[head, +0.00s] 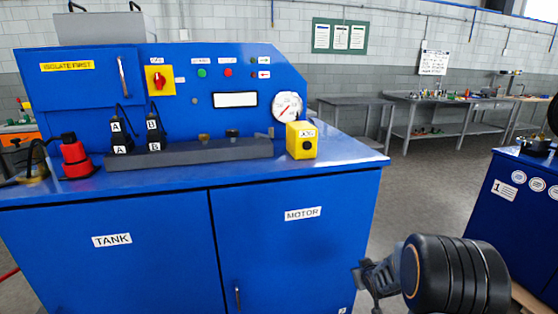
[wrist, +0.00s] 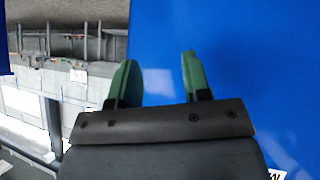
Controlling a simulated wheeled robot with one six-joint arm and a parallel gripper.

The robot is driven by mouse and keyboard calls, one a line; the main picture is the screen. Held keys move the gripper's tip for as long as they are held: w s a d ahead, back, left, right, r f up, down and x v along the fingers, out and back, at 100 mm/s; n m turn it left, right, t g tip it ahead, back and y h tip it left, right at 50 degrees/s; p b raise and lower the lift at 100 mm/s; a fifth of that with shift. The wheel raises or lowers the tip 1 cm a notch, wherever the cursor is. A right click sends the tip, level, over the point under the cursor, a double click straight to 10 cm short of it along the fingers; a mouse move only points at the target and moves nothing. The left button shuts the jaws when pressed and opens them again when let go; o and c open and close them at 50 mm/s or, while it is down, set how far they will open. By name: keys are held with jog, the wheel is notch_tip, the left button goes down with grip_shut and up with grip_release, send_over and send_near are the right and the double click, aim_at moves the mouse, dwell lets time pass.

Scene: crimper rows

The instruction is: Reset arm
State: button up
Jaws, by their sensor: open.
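My gripper (wrist: 155,82) shows in the wrist view with its two green fingers apart and nothing between them. Blue surface of the machine fills the view beyond and to the right of the fingers. In the head view my arm (head: 455,275) is at the lower right, in front of the right edge of the blue machine (head: 150,240). Its gripper end points left and is small and dark there, so the fingers are hard to make out.
On the machine's top stand a yellow box (head: 301,140), a red object (head: 75,158) and black plugs (head: 121,132). A pressure gauge (head: 287,107) is on its panel. A blue cabinet (head: 515,205) stands at right. Benches (head: 440,100) line the back. Floor between is clear.

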jog(key=s+a+r+m+g+p, duration=0.1)
jog(key=s+a+r+p, duration=0.15)
jog(key=r, duration=0.45)
jog(key=s+a+r+g+p, duration=0.1)
jog(key=s+r+p, duration=0.1)
jog(key=s+r, duration=0.3)
jog(key=s+a+r+m+g+p, duration=0.1)
jog(key=s+r+p, duration=0.15)
jog(key=r, duration=0.55)
jog(key=s+a+r+g+p, duration=0.1)
jog(key=s+a+r+p, duration=0.2)
jog(key=s+r, duration=0.3)
jog(key=s+a+r+g+y+p, duration=0.1)
jog(key=s+a+r+g+p, duration=0.1)
jog(key=s+r+p, duration=0.3)
jog(key=s+a, duration=0.1)
jog(key=s, duration=0.3)
jog(key=shift+s+a+r, duration=0.3)
jog(key=shift+a+r, duration=0.05)
jog(key=shift+r, duration=0.05)
